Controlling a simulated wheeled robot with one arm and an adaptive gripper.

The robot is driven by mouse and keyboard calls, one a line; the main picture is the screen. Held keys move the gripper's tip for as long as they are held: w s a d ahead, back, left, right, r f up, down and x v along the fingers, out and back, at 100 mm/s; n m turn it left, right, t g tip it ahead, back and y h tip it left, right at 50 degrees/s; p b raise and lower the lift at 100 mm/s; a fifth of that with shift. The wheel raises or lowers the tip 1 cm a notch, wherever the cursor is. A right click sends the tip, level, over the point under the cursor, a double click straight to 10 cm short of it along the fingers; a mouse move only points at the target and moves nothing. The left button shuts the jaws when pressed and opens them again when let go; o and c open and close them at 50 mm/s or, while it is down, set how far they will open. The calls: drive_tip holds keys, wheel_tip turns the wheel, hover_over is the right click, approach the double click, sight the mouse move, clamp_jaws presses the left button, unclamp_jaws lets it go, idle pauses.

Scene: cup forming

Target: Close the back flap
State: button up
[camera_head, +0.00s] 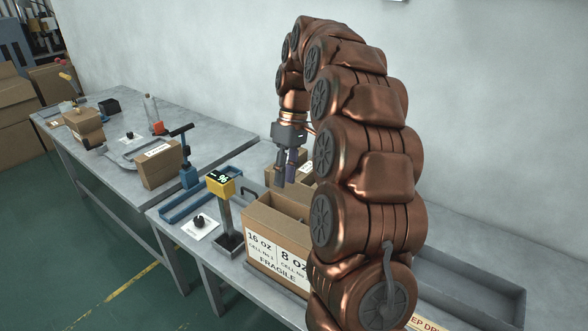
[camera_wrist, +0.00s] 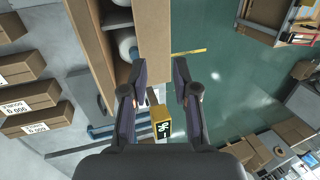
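The open carton (camera_head: 277,244), labelled "16 OZ", "8 OZ" and "FRAGILE", stands on the bench, partly behind my arm. My gripper (camera_head: 285,180) points down above the far part of the carton. In the wrist view my gripper (camera_wrist: 160,65) has its two dark fingers apart with nothing between them. A brown cardboard panel (camera_wrist: 152,32) lies in front of the fingertips, and the left fingertip overlaps its edge. I cannot tell whether they touch. White rounded items (camera_wrist: 127,44) show inside the carton. Which panel is the back flap is not clear.
A yellow-headed post (camera_head: 221,184) stands close left of the carton. A small box (camera_head: 302,172) is behind it. A blue tray (camera_head: 190,206) and a card with a black knob (camera_head: 200,226) lie left. A grey tray (camera_head: 480,290) is at right. The wall stands behind the bench.

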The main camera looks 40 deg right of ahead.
drive_tip(key=s+a+f+m+h+b, duration=0.1)
drive_tip(key=s+a+f, duration=0.1)
drive_tip(key=s+a, duration=0.95)
drive_tip(key=s+a+f+m, duration=0.1)
drive_tip(key=s+a+f, duration=0.1)
drive_tip(key=s, duration=0.5)
drive_tip(key=s+a+f+m+h+b, duration=0.1)
drive_tip(key=s+a+f, duration=0.2)
drive_tip(key=s, duration=0.3)
drive_tip(key=shift+s+f+h+b, duration=0.3)
drive_tip(key=shift+s+f, duration=0.1)
drive_tip(key=shift+f, duration=0.15)
drive_tip(key=shift+w, duration=0.1)
